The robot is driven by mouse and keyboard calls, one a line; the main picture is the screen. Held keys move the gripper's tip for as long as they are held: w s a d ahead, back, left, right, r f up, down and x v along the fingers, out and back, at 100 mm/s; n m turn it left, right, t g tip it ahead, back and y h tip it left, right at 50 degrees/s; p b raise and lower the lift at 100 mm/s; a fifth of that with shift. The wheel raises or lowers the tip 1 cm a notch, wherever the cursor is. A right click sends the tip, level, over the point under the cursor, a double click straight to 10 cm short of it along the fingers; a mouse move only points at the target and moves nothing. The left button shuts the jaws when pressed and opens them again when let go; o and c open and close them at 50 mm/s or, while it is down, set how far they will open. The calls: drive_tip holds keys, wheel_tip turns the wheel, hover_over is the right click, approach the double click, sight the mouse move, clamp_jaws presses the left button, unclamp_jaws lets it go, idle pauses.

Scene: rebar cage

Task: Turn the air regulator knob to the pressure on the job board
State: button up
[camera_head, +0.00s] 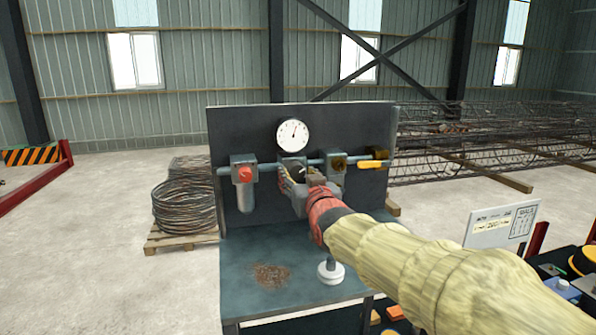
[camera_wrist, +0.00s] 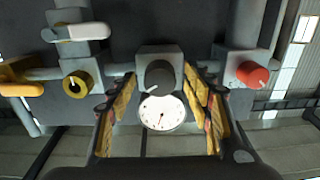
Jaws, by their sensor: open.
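The dark grey regulator knob (camera_wrist: 160,76), with a white pointer mark, faces my wrist camera from its grey block. My gripper (camera_wrist: 160,88) is open, with one padded finger on each side of the knob; I cannot tell whether they touch it. In the head view my gripper (camera_head: 297,180) is in front of the regulator and hides the knob. The round white gauge (camera_head: 292,134) is above the regulator; its needle points roughly up. The gauge also shows in the wrist view (camera_wrist: 162,114). The job board (camera_head: 485,232) stands at right; its writing is too small to read.
A red knob (camera_head: 245,174) is left of the regulator on the same pipe. A bench (camera_head: 240,300) with a white-based object (camera_head: 331,273) is below my arm.

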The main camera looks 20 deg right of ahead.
drive_tip(key=shift+w, duration=0.4)
drive_tip(key=shift+s, duration=0.15)
drive_tip(key=shift+c, duration=0.3)
drive_tip(key=c, duration=1.1)
drive_tip(key=shift+f+b, duration=0.1)
drive_tip(key=shift+b, duration=0.35)
